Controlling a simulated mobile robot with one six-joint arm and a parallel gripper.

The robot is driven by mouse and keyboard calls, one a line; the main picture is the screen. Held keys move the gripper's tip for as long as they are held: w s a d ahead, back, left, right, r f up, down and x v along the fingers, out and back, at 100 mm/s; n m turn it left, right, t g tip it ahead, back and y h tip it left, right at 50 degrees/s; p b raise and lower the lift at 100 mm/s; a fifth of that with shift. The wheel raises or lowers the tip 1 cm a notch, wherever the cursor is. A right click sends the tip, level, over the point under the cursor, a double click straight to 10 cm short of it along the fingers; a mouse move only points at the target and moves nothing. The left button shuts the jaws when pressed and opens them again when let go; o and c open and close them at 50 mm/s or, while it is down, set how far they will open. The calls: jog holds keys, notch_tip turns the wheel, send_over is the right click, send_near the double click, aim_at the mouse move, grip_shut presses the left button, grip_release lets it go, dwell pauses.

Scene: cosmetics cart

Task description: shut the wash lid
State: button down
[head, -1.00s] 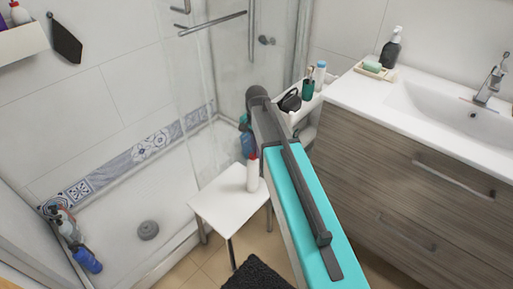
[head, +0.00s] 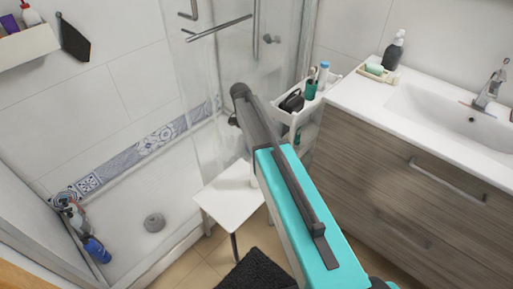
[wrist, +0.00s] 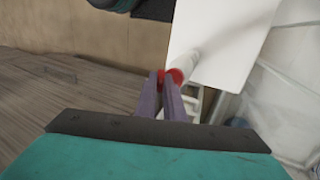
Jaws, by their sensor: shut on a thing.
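The wash bottle is white with a red lid (wrist: 178,75). In the wrist view its white body (wrist: 188,57) runs from the lid toward the white stool top. My gripper (wrist: 167,82) is shut on the red lid, which shows on both sides of the fingertips. The fingers hide part of the lid, so I cannot tell whether it is open or closed. In the head view my arm covers my gripper and most of the bottle.
The white stool (head: 223,202) stands beside the shower tray. A white cart (head: 318,97) with toiletries stands behind my arm. The wooden vanity (head: 390,185) is close on the right. A dark mat (head: 255,270) lies on the floor.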

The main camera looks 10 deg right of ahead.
jog(key=c, duration=1.8)
grip_release()
jog(key=shift+c, duration=0.2)
jog(key=shift+r, duration=0.1)
jog(key=b+v, duration=0.1)
jog(key=v, duration=1.2)
jog(key=shift+r, duration=0.35)
